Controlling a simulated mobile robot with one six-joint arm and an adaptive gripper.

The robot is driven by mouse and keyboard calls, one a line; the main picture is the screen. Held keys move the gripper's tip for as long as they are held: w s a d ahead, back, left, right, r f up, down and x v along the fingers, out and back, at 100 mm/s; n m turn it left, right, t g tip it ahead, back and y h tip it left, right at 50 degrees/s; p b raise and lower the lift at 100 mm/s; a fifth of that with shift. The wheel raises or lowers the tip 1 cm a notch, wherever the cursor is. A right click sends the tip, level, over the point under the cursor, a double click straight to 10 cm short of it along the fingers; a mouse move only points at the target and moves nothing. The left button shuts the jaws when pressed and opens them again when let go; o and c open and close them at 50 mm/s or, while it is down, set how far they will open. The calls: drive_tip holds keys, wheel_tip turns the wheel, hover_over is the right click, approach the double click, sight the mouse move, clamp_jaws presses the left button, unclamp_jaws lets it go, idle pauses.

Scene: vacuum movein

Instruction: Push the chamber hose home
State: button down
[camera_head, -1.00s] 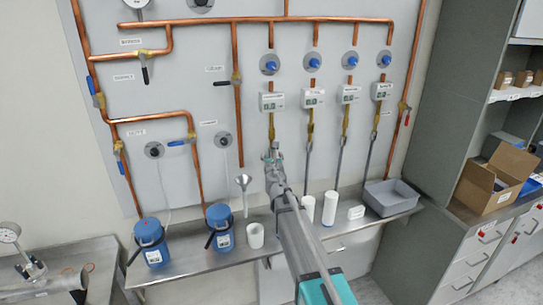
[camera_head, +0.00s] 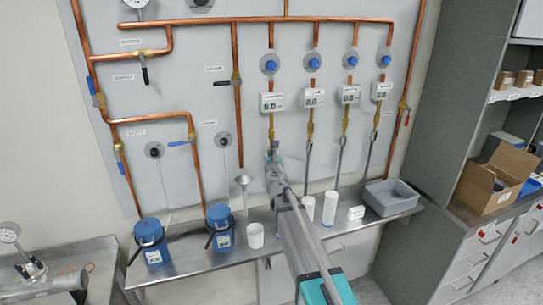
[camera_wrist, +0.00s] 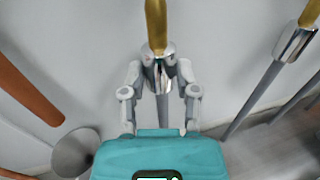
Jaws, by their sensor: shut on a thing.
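The collar meets the lower end of a brass fitting (camera_wrist: 156,18), with hose and fitting roughly in line. I cannot tell whether the collar is fully seated. In the head view, my gripper (camera_head: 272,155) is below the leftmost brass fitting (camera_head: 271,131), under a white label box (camera_head: 272,102). My arm hides the lower hose there.
More grey hoses (camera_head: 307,160) hang from neighbouring brass fittings on the right. A metal funnel (camera_head: 243,181) stands close on the left. Below, the shelf holds blue containers (camera_head: 150,240), white cylinders (camera_head: 330,205) and a grey bin (camera_head: 391,200).

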drive_tip(key=shift+r, duration=0.1)
wheel_tip(320, 180, up, 4)
drive_tip(key=p, duration=0.4)
drive_tip(key=shift+w, duration=0.1)
drive_tip(key=shift+c, duration=1.8)
unclamp_jaws()
drive_tip(key=shift+s, duration=0.2)
drive_tip(key=s, duration=1.1)
drive_tip(key=shift+s+d, duration=0.3)
drive_tip(key=shift+s, duration=0.1)
